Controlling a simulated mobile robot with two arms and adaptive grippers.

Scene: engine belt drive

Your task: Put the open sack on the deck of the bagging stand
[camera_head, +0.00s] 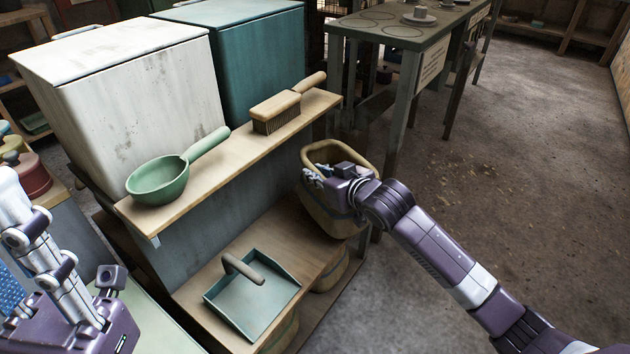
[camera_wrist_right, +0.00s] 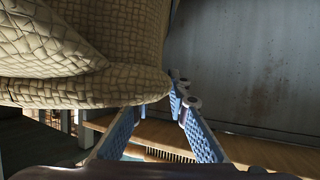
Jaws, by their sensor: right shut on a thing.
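The open sack (camera_head: 343,222) is tan and woven, with a wide rounded mouth facing up. In the head view it hangs at the right end of the shelf unit. My right gripper (camera_head: 322,177) is shut on its rim. In the right wrist view the woven sack (camera_wrist_right: 95,55) fills the upper left, with the fingers (camera_wrist_right: 172,100) at its lower edge. The sack's underside is hidden. My left gripper (camera_head: 62,300) is partly in view at lower left; its fingertips are unclear. I cannot tell which piece of furniture is the bagging stand.
The upper shelf (camera_head: 225,172) holds a green scoop (camera_head: 160,180) and a brush (camera_head: 276,112). The lower shelf (camera_head: 200,283) holds a dustpan (camera_head: 252,297). Behind are a white bin (camera_head: 140,110) and a teal bin (camera_head: 258,60).

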